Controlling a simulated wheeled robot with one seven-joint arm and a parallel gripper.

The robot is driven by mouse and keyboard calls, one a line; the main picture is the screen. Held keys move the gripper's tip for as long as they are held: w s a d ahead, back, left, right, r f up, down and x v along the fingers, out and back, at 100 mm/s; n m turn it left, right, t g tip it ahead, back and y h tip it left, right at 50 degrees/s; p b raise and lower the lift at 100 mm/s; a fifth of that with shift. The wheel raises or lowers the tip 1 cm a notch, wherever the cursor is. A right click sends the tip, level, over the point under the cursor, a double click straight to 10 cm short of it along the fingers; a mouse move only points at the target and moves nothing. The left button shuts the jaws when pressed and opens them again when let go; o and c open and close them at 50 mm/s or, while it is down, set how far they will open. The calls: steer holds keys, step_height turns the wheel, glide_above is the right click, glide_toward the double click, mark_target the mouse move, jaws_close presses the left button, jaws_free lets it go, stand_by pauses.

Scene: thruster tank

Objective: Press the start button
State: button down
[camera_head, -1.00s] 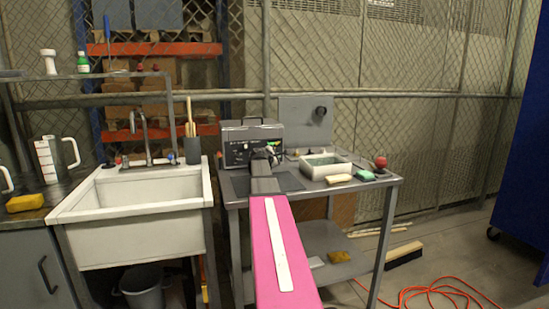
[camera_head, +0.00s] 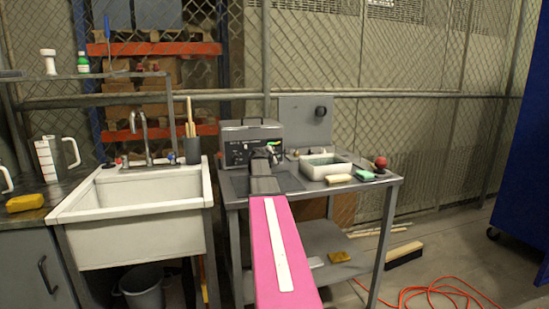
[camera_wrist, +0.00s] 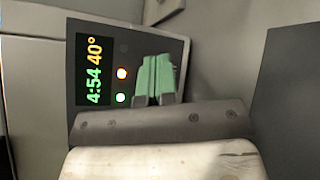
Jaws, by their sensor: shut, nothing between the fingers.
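The grey tank unit (camera_head: 252,131) stands on the metal table, with a dark control panel on its front. In the wrist view the panel's display (camera_wrist: 95,70) appears turned sideways and reads 4:54 in green and 40° in orange. Contact cannot be told. In the head view my arm hides part of the panel.
A white basin (camera_head: 326,165), a cream block (camera_head: 339,180), a green sponge (camera_head: 365,175) and a red ball-shaped knob (camera_head: 380,162) are on the table's right side. A white sink (camera_head: 138,215) stands to the left. An orange cable (camera_head: 440,292) lies on the floor.

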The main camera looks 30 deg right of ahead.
stand_by(0.3)
steer(key=shift+s+a, duration=0.2)
steer(key=shift+s, duration=0.65)
steer(key=shift+s+a, duration=0.2)
steer(key=shift+s, duration=0.6)
steer(key=shift+s+a, duration=0.15)
steer(key=shift+s, duration=0.65)
steer(key=shift+s+a, duration=0.2)
steer(key=shift+s, duration=0.6)
